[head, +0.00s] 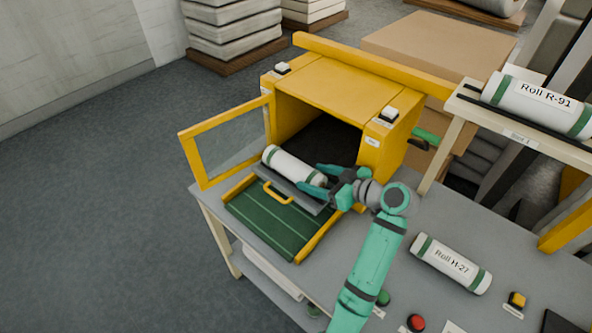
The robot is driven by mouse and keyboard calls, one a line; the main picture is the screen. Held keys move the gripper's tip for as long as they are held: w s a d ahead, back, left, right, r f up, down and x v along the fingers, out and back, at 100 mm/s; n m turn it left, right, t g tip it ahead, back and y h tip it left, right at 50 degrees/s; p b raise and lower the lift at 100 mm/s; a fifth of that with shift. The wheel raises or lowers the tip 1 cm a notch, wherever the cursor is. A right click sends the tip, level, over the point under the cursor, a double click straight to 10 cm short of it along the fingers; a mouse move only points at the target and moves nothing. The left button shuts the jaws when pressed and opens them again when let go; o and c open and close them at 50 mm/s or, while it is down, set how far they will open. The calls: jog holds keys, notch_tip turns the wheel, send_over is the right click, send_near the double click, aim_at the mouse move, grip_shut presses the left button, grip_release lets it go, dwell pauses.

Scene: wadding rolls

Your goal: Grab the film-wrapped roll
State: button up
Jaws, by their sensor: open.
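A white roll with green end bands (288,164) lies at the mouth of the yellow machine (335,92), on a grey plate at the top of the green ramp (275,220). No label shows on it, and I cannot make out film at this size. My gripper (309,177) is open, with one teal finger on either side of the roll's right end. I cannot tell whether the fingers touch it. Roll H-27 (451,263) lies on the table to the right of my arm. Roll R-91 (540,104) lies on the shelf at upper right.
The machine's yellow-framed clear door (228,142) stands open at left. A yellow handle (278,193) is on the plate's front. Red (416,322) and yellow (516,300) buttons sit at the table's front. A cardboard box (435,45) stands behind the machine.

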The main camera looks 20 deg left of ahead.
aim_at(300, 173)
jog(key=shift+r+x, duration=0.2)
jog(key=shift+x, duration=2.8)
jog(key=shift+s+a, duration=0.15)
jog(key=c, duration=0.9)
